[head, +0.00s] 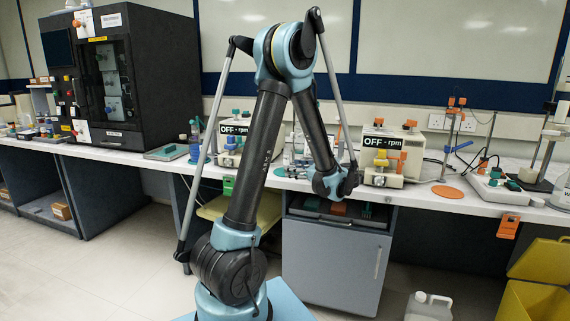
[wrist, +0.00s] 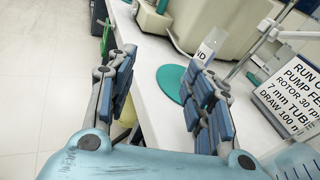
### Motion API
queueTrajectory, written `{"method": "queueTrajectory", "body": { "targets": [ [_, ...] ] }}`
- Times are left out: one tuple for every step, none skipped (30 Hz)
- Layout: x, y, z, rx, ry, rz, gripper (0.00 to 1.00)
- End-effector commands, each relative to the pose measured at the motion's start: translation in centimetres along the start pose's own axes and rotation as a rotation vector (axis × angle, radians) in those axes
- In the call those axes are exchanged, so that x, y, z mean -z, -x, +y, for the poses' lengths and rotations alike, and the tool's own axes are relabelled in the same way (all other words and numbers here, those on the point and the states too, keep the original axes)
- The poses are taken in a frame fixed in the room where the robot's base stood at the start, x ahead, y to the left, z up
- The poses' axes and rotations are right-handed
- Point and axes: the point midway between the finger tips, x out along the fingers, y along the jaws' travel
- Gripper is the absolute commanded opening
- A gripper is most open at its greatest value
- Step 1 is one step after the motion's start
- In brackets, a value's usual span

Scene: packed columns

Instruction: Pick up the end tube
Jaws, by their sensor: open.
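A small clear upright piece marked "ND" (wrist: 206,46) stands just behind the right fingertip, at a teal round pad (wrist: 171,82). Its lower part is hidden by the finger. I cannot make out a tube clearly, nor tell whether this piece is the end tube. In the head view my gripper (head: 347,184) hangs at the front edge of the bench, small and partly hidden by my arm.
A printed card (wrist: 290,90) stands on the white bench (wrist: 150,110), right of the fingers. Pump boxes reading "OFF - rpm" (head: 382,150) stand at the back. A grey cabinet (head: 335,262) is below the bench. A white jug (head: 428,306) and yellow bin (head: 540,290) are at right.

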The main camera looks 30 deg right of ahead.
Motion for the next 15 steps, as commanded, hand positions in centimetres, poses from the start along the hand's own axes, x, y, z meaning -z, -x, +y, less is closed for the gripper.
{"method": "queueTrajectory", "body": {
  "targets": [
    [0.8,1.6,-1.3,0.033,-0.033,-0.025,0.48],
    [1.1,2.4,-1.9,0.048,-0.054,-0.042,0.48],
    [1.4,3.3,-2.6,0.066,-0.077,-0.063,0.48],
    [1.7,4.0,-3.0,0.078,-0.092,-0.076,0.48],
    [1.9,4.5,-3.4,0.088,-0.106,-0.089,0.48],
    [2.2,5.2,-3.8,0.100,-0.122,-0.103,0.48],
    [2.3,5.7,-4.0,0.107,-0.131,-0.113,0.48],
    [2.4,6.0,-4.2,0.112,-0.140,-0.121,0.48],
    [2.6,6.4,-4.4,0.119,-0.148,-0.129,0.48],
    [2.7,6.6,-4.5,0.122,-0.153,-0.134,0.48],
    [2.7,6.7,-4.6,0.125,-0.156,-0.138,0.48],
    [2.7,6.6,-4.7,0.126,-0.160,-0.141,0.48],
    [2.7,6.5,-4.8,0.127,-0.162,-0.143,0.48],
    [2.7,6.2,-4.8,0.127,-0.162,-0.144,0.48],
    [2.6,5.7,-4.9,0.126,-0.163,-0.144,0.48]
  ]
}}
